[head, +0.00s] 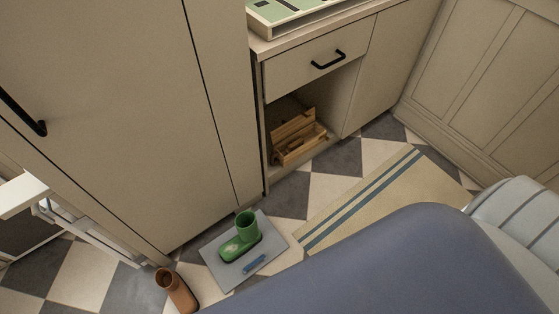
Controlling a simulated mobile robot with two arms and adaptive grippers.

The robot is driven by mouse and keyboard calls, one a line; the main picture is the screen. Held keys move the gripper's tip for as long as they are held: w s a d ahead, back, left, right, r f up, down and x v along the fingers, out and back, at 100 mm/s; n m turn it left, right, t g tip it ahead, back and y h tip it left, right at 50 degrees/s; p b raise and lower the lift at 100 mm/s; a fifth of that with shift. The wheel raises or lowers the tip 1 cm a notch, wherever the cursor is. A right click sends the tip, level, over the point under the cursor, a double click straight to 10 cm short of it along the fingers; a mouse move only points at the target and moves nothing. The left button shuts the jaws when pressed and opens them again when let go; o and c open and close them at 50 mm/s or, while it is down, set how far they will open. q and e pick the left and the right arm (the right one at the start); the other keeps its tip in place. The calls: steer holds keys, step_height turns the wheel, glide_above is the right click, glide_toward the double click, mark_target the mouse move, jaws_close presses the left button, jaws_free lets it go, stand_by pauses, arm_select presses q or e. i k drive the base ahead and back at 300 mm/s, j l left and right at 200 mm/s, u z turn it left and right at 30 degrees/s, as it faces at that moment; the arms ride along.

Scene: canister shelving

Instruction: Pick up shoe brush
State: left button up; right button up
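I cannot tell for sure which thing is the shoe brush. A small blue oblong item (255,264) lies on a grey mat (217,268) on the floor; it is too small to make out bristles. A wooden box with a raised lid or handle (297,143) stands in the open lower compartment of the cabinet, and its contents are hard to see. Neither of my grippers shows in the head view.
A striped rug (375,193) lies right of the mat. A tall cabinet (120,130) and white table (25,193) are left.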

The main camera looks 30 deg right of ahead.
mark_target(292, 146)
steer(key=i+l+u, duration=0.25)
steer(key=l, duration=0.75)
steer(key=l+u, duration=0.25)
steer(key=l, duration=0.7)
steer(key=k, duration=0.05)
